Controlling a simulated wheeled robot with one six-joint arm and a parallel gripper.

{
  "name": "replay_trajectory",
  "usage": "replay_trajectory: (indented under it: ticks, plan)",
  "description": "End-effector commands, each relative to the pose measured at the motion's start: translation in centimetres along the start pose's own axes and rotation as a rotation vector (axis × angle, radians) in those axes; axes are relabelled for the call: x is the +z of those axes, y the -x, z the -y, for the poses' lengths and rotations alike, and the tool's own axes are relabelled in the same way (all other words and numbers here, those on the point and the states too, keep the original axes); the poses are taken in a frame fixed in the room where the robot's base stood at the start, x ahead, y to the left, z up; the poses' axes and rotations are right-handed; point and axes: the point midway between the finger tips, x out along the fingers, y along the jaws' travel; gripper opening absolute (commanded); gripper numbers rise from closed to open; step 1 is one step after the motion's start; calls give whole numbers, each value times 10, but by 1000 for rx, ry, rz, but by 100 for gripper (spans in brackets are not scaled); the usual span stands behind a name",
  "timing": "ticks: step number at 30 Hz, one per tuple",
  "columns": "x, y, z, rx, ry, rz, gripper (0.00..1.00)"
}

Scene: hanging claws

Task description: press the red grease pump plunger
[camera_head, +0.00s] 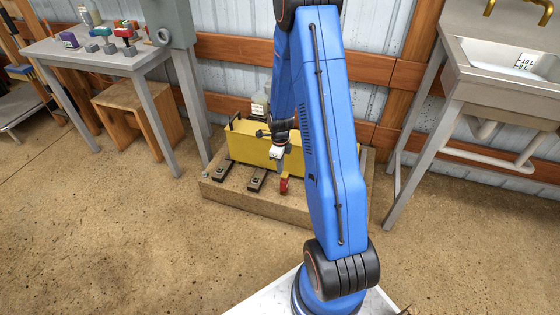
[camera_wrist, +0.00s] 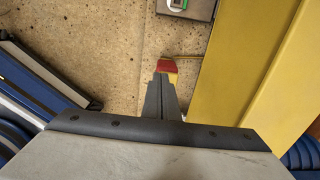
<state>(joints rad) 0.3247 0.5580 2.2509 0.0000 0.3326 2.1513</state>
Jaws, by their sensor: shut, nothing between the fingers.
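The red grease pump plunger (camera_head: 284,184) stands low in front of the yellow tank (camera_head: 240,147), on the wooden platform. In the wrist view its red top (camera_wrist: 167,67) shows just past my fingertips, with a yellowish part beside it. My gripper (camera_wrist: 163,80) is shut and empty, its fingers pointing toward the plunger. In the head view my gripper (camera_head: 280,164) is just above the plunger, in front of the tank. The fingers overlap part of the plunger in the wrist view, and I cannot tell whether they touch it.
Two dark pedals (camera_head: 257,179) lie left of the plunger on the platform (camera_head: 222,193). A bottle (camera_head: 260,104) stands behind the tank. A grey table (camera_head: 75,60) with small objects is at left, a sink (camera_head: 500,65) at right. The floor in front is clear.

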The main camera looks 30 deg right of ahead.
Motion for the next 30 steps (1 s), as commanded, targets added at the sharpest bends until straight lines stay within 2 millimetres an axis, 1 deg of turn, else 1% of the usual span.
replay_trajectory:
  ticks: [1, 6, 12, 23, 26, 30]
  plan:
    - [0, -7, -1, 3, 0, -2, 0]
    - [0, -22, 0, 2, 0, -1, 0]
    - [0, -28, 0, 0, 0, 0, 0]
    - [0, -29, 0, 0, 0, 0, 0]
    - [0, -35, 0, 1, 0, -1, 0]
    - [0, -48, 0, 2, 0, -1, 0]
